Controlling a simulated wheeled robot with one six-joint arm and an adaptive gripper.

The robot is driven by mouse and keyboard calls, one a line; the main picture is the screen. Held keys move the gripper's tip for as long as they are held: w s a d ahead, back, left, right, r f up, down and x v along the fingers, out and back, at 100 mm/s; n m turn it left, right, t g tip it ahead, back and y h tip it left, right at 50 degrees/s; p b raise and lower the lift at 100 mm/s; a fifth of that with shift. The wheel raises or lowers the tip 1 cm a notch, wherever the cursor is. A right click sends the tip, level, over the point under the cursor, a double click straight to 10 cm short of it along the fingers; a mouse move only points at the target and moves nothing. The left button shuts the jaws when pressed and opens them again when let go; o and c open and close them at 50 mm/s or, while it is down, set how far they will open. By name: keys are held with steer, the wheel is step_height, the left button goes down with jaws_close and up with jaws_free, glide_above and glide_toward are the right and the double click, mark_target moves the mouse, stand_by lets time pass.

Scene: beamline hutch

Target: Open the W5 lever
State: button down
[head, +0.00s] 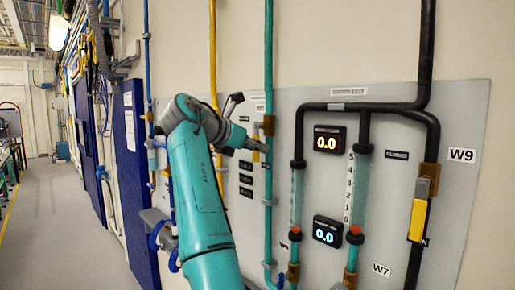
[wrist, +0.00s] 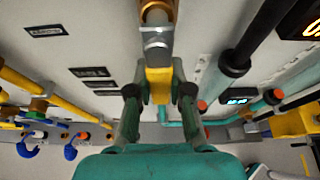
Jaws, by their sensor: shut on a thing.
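A yellow lever (wrist: 159,86) hangs from a valve with a grey stem and a bronze body (wrist: 157,12) in the wrist view. In the head view the bronze valve body (head: 268,125) sits on the teal vertical pipe (head: 268,60). My gripper (wrist: 159,91) is shut on the yellow lever, one finger on each side of it. In the head view my gripper (head: 255,145) reaches the valve from the left and hides most of the lever. I cannot read a W5 label; the black plate (wrist: 46,31) beside the valve is blurred.
To the right are a black pipe with a yellow lever (head: 418,220) by the W9 label (head: 462,155), two flow tubes and two lit displays (head: 326,142). A yellow pipe (head: 213,50) stands left of the teal one. Floor (head: 60,220) is clear at left.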

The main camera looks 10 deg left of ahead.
stand_by(0.3)
steer(key=c, duration=1)
jaws_free()
steer(key=shift+c, duration=0.2)
steer(key=shift+s, duration=0.1)
steer(key=v, duration=1.2)
steer(key=shift+r, duration=0.1)
